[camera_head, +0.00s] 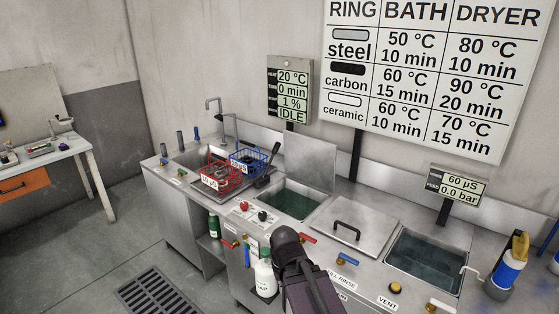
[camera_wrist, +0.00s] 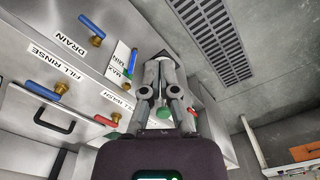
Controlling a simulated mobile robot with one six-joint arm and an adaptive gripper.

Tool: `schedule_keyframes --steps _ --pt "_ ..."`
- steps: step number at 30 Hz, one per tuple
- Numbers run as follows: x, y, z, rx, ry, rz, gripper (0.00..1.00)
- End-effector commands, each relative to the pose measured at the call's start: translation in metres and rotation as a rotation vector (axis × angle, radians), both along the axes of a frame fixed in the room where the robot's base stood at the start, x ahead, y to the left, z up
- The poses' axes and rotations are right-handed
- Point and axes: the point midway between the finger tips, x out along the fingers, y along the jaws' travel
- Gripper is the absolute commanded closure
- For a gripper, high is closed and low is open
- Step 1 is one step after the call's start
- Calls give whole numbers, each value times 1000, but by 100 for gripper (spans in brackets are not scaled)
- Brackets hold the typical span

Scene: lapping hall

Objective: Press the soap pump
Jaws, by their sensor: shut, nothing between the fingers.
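In the head view I cannot make out the fingertips. The pump is not clearly visible in the wrist view, so I cannot tell whether the fingers touch it.
The counter front carries a red valve (camera_head: 229,244) and a blue valve (camera_head: 246,255) close to the bottle. A green bottle (camera_head: 214,227) stands on the lower shelf. Red (camera_head: 218,176) and blue (camera_head: 248,162) baskets sit near the sink. Open floor with a drain grate (camera_head: 160,290) lies left.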

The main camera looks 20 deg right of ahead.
Motion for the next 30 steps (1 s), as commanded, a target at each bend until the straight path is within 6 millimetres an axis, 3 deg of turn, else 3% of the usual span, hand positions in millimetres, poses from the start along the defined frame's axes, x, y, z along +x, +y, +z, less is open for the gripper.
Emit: schedule_keyframes --steps 5,11,17,30 --pt "4 0 0 0 0 -9 100" --pt "26 0 3 0 0 -70 100" --pt "71 -1 7 0 0 -207 100" --pt "197 -3 19 1 -1 -621 100"
